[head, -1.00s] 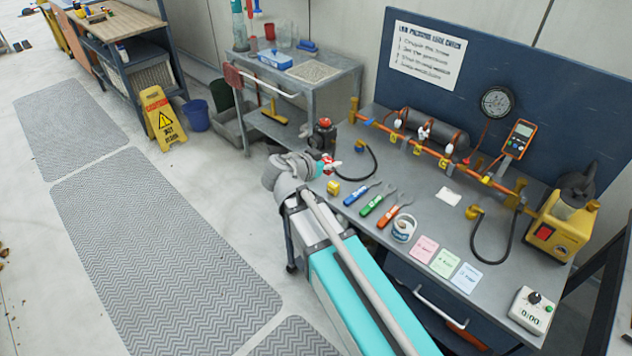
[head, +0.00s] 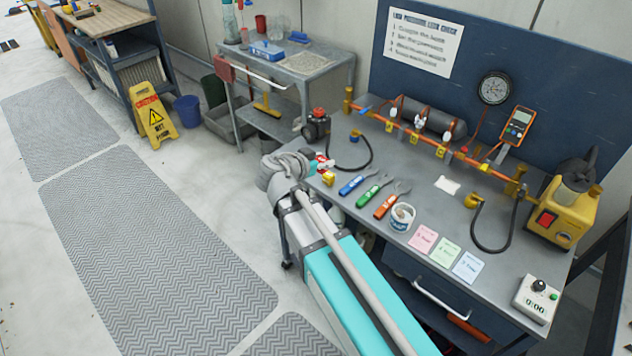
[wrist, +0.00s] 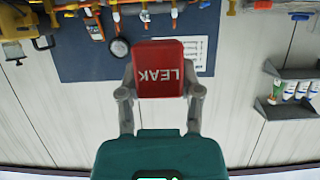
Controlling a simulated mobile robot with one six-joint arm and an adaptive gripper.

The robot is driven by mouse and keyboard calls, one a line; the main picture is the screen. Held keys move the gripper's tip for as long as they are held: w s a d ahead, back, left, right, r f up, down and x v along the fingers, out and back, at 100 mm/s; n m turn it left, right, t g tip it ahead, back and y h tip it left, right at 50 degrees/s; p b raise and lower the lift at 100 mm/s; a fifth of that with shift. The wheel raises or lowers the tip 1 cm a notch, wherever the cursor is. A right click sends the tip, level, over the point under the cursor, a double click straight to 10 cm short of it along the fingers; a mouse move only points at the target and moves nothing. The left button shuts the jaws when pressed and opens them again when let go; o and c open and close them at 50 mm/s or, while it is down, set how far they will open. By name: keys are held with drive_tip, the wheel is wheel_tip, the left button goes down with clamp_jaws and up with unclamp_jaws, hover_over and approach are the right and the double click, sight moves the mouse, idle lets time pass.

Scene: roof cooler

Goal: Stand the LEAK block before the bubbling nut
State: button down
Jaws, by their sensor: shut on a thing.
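My gripper (wrist: 158,92) is shut on the red LEAK block (wrist: 160,65), gripping it from both sides. In the wrist view the block's white lettering appears upside down. In the head view my gripper (head: 318,165) is at the bench's left front edge, by a small yellow block (head: 328,178); only a little red of the held block shows there. The copper pipe (head: 465,159) with several brass nuts runs along the back of the bench (head: 440,205). I cannot tell which nut is bubbling.
Blue, green and orange-handled tools (head: 384,196), a white tub (head: 402,216) and coloured cards (head: 445,256) lie along the bench front. A black hose (head: 370,155) loops behind my gripper. A yellow pump (head: 560,215) stands right. Grey mats (head: 150,240) cover the left floor.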

drive_tip(key=shift+f+b, duration=0.8)
drive_tip(key=shift+f, duration=0.45)
drive_tip(key=w+f+b, duration=0.3)
drive_tip(key=w, duration=0.1)
drive_tip(key=w+a+f+b, duration=0.1)
drive_tip(key=w+f+b, duration=0.2)
drive_tip(key=w, duration=0.1)
drive_tip(key=w+a+f+b, duration=0.1)
drive_tip(key=w+f+b, duration=0.2)
drive_tip(key=w, duration=0.2)
drive_tip(key=shift+a, duration=0.1)
drive_tip(key=shift+w+f+b, duration=0.4)
drive_tip(key=shift+f+b, duration=1.4)
